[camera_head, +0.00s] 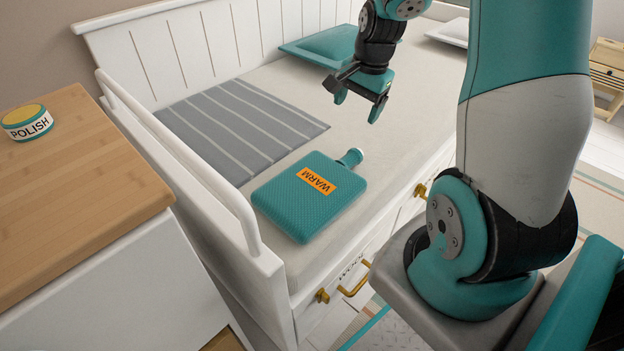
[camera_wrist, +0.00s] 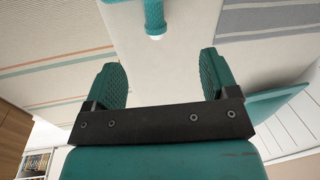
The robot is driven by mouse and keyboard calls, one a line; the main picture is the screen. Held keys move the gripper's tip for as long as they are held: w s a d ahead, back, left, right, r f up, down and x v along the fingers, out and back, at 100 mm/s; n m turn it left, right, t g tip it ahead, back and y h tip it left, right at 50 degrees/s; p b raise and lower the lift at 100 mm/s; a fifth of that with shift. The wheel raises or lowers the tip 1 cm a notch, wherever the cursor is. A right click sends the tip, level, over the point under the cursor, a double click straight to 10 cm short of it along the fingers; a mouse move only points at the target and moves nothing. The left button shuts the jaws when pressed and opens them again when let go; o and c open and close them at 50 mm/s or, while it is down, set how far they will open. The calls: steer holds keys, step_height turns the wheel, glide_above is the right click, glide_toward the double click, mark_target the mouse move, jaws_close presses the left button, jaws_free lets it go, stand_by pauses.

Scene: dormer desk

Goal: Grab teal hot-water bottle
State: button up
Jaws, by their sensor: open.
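The teal hot-water bottle (camera_head: 308,200) lies flat on the bed near its front end in the head view. It has an orange WARM label and a neck with a pale cap pointing to the back right. In the wrist view only its neck and cap (camera_wrist: 155,20) show at the top edge, ahead of the gap between the fingers. My gripper (camera_head: 358,106) is open and empty above the bed, behind and to the right of the bottle, apart from it. Its two teal fingers (camera_wrist: 167,82) are spread wide in the wrist view.
A white rail (camera_head: 185,150) runs along the bed's left side. A grey striped blanket (camera_head: 240,124) lies behind the bottle, and a teal pillow (camera_head: 322,46) farther back. A wooden-topped cabinet (camera_head: 90,190) with a POLISH tin (camera_head: 27,122) stands at left.

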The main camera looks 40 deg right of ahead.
step_height(320, 180, down, 2)
steer(key=d+m, duration=0.1)
steer(key=d, duration=0.1)
steer(key=b, duration=0.4)
glide_above(351, 156)
steer(key=f, duration=1)
steer(key=shift+s, duration=0.2)
steer(key=f+b, duration=0.1)
steer(key=f, duration=0.1)
steer(key=f+b, duration=0.1)
steer(key=f, duration=0.1)
steer(key=f+b, duration=0.1)
steer(key=shift+w+f, duration=0.3)
steer(key=shift+f, duration=0.1)
steer(key=shift+r, duration=0.1)
jaws_close()
